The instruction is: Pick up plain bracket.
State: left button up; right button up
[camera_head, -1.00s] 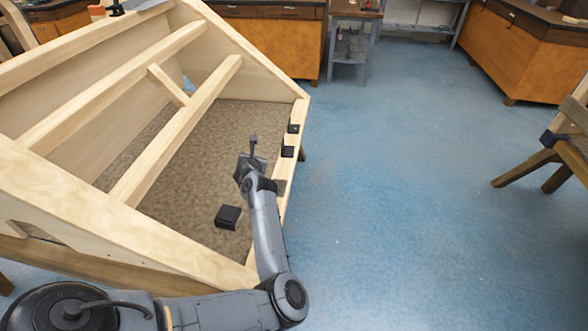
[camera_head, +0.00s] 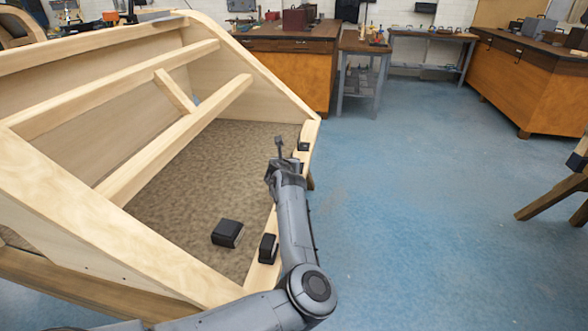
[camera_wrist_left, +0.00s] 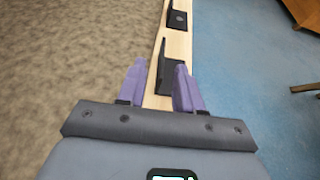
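In the left wrist view my left gripper (camera_wrist_left: 161,66) is open. Its two purple fingers straddle the pale wooden rail, with a black bracket (camera_wrist_left: 166,78) standing on the rail between them. I cannot tell whether the fingers touch it. A second black bracket (camera_wrist_left: 177,20), with a round mark on its face, sits farther along the rail. In the head view my left gripper (camera_head: 281,158) is over the rail, just short of a black bracket (camera_head: 303,146). My arm hides the bracket at the gripper. Another black bracket (camera_head: 268,248) is on the rail nearer me. My right gripper is out of view.
A black block-like part (camera_head: 228,233) lies on the brown panel inside the wooden bodyframe (camera_head: 75,200). Slanted beams (camera_head: 180,140) cross the frame's left side. Open blue floor (camera_head: 410,200) lies right of the rail, with workbenches (camera_head: 285,65) behind.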

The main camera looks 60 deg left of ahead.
pick_arm(q)
jog(key=shift+w+a+f+b, duration=0.35)
jog(key=shift+w+f+b, duration=0.05)
jog(key=shift+f+b, duration=0.05)
jog(key=b+x, duration=0.2)
jog(key=x, duration=0.1)
jog(key=shift+d, duration=0.1)
jog(key=shift+w+a+f+b, duration=0.1)
jog(key=shift+w+a+b, duration=0.25)
jog(key=shift+w+a, duration=0.2)
jog(key=shift+d, duration=0.1)
grip_shut()
